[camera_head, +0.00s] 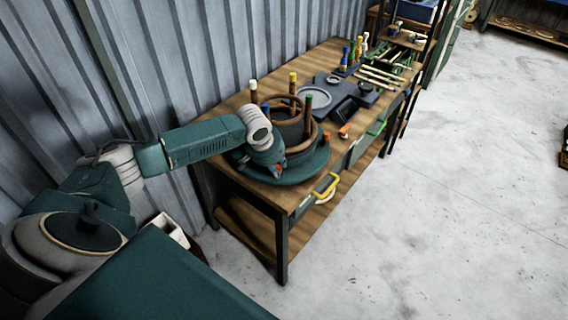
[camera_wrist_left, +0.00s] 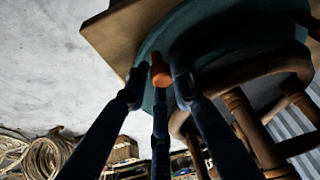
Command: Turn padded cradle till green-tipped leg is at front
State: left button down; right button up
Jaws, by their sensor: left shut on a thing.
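The padded cradle is a round dark green turntable (camera_head: 307,171) at the near end of the wooden bench, carrying a brown rattan frame (camera_head: 315,128). Its upright legs have coloured tips: green (camera_head: 308,101) toward the right, yellow (camera_head: 293,77) at the back, white (camera_head: 253,85) at the back left, and a blue one lower at the left. My left gripper (camera_head: 277,171) is at the turntable's near-left edge. In the left wrist view its fingers (camera_wrist_left: 158,88) are shut on an orange peg (camera_wrist_left: 160,70) at the green rim. My right gripper is not in view.
Another orange knob (camera_head: 325,138) stands by the frame, and an orange-ended item (camera_head: 344,131) lies on the bench. A dark fixture (camera_head: 350,107), coloured bottles (camera_head: 358,48) and sticks (camera_head: 380,76) sit farther back. Corrugated wall stands behind; open floor lies right.

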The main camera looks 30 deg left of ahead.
pick_arm(q)
jog(key=shift+s+a+f+m+h, duration=0.15)
jog(key=shift+s+a+m, duration=0.25)
jog(key=shift+a, duration=0.25)
jog(key=shift+s+a+r+m+h, duration=0.1)
jog(key=shift+s+a+m+h, duration=0.15)
jog(key=shift+a+m, duration=0.3)
jog(key=shift+s+a+f+m+h, duration=0.1)
jog(key=shift+s+a+m, duration=0.25)
jog(key=shift+a, duration=0.4)
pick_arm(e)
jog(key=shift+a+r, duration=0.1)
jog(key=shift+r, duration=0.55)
pick_arm(q)
jog(key=c, duration=1.5)
grip_release()
jog(key=shift+c, duration=0.2)
jog(key=v, duration=1.2)
jog(key=shift+w, duration=0.1)
